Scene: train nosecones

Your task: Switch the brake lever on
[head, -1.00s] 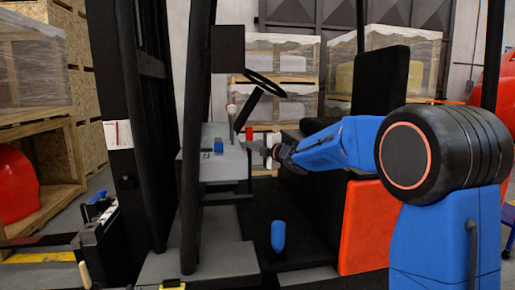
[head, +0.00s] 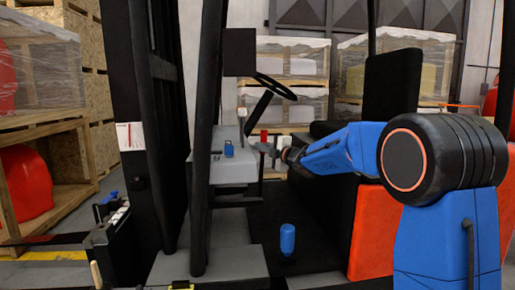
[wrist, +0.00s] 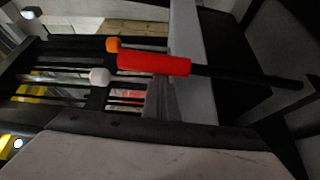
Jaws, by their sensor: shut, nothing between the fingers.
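A red lever handle (wrist: 153,64) on a dark shaft lies across the middle of the wrist view. A small red piece, which looks like the same handle, shows in the head view (head: 264,135) beside the forklift's grey console. I cannot tell for certain which lever is the brake lever. My gripper (head: 268,149) is shut and empty, just below and close to that red piece in the head view. Whether it touches the handle cannot be told. I cannot make out the fingertips in the wrist view.
The grey console (head: 230,172) carries a white-knobbed lever (head: 242,112) and a blue piece (head: 228,148). The steering wheel (head: 275,85) is above. Dark posts (head: 201,130) stand left, the seat (head: 392,80) right. A blue pedal-like piece (head: 288,238) rises from the floor.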

